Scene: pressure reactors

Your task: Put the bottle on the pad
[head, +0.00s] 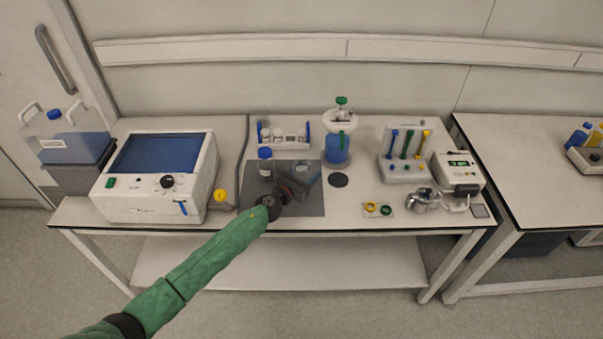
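A small bottle (265,166) with a blue cap and white label stands upright at the back left of a grey square mat (310,208). A dark round pad (338,180) lies flat on the bench just right of the mat. Nothing stands on the round pad. My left gripper (308,174) reaches over the mat, to the right of the bottle and apart from it in the picture. Its fingers are small and dark, with a bluish patch between or behind them. I cannot tell whether they are open or hold anything. My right gripper is out of view.
A white instrument (150,205) stands left of the mat. A vial rack (284,140) is behind it. A blue-filled vessel (337,150) stands behind the round pad. A tool rack (405,172), a small tray with rings (378,210) and a metal pot (421,201) stand right.

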